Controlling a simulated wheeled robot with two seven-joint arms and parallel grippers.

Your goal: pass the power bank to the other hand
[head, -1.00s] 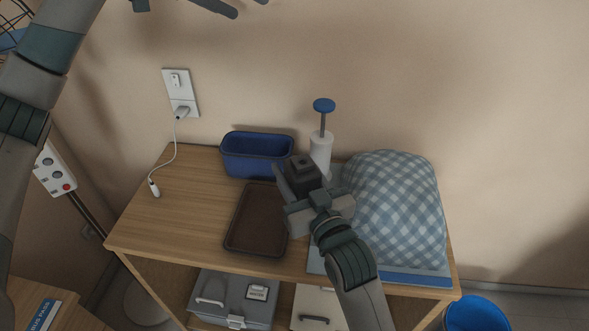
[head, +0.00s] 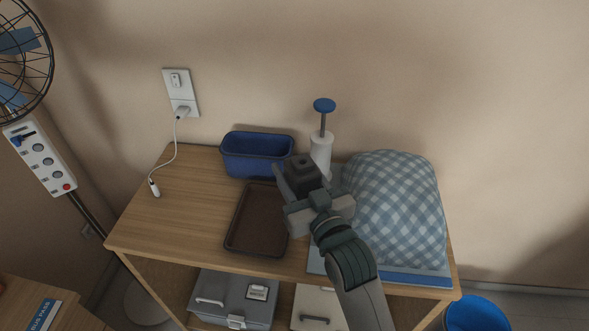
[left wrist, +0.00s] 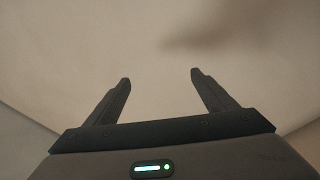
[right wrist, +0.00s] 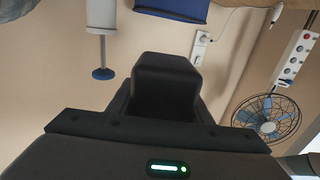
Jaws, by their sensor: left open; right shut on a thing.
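The power bank is a dark, boxy block (head: 303,173) held up above the table, in front of the blue bin. My right gripper (head: 300,184) is shut on it. In the right wrist view the power bank (right wrist: 166,82) stands out between the fingers, which it partly hides. My left arm is out of the head view. In the left wrist view my left gripper (left wrist: 160,85) is open and empty, with only a bare pale surface beyond the fingertips.
On the wooden table (head: 185,215) are a blue bin (head: 258,156), a brown tray (head: 257,220), a white pump dispenser (head: 321,150) and a checked cloth bundle (head: 395,205). A plugged-in cable (head: 175,145) lies at the left. A fan (head: 22,60) stands far left.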

